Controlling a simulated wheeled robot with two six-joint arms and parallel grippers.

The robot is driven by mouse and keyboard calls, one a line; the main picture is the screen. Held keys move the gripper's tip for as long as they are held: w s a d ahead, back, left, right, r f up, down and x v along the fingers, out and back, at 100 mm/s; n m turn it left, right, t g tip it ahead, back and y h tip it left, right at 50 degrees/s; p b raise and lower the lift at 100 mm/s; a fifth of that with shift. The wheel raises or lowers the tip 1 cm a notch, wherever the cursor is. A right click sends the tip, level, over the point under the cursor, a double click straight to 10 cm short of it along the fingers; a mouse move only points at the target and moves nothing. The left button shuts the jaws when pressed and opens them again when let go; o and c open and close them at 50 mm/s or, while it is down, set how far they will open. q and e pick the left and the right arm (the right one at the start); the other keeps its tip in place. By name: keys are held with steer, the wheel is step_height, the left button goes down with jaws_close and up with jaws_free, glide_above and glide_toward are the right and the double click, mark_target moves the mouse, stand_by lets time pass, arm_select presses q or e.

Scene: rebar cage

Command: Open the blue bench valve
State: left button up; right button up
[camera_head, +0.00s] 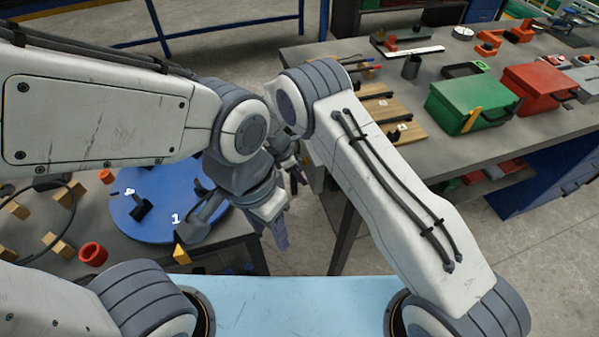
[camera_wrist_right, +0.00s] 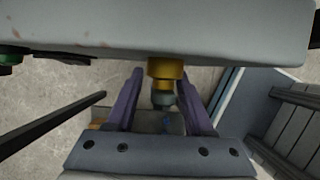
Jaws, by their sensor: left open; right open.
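I cannot make out a blue valve in the head view. In the right wrist view, a brass-coloured fitting (camera_wrist_right: 166,72) with a dark grey lower end shows below a large grey surface, in line with the gap between my fingers. A small blue patch (camera_wrist_right: 169,122) shows under it; I cannot tell whether it belongs to a valve. My right gripper (camera_wrist_right: 160,100) is open, its purple fingers on either side of that line, with no visible grip. In the head view it is mostly hidden behind my arms. My left gripper (camera_head: 268,228) is open, pointing down beside the left bench.
The left bench holds a blue numbered disc (camera_head: 165,205), a red ring (camera_head: 93,254) and wooden blocks. The right bench (camera_head: 455,150) holds a green box (camera_head: 470,103), a red box (camera_head: 541,88) and a wooden board (camera_head: 395,112). Floor shows between the benches.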

jaws_close()
stand_by(1.4)
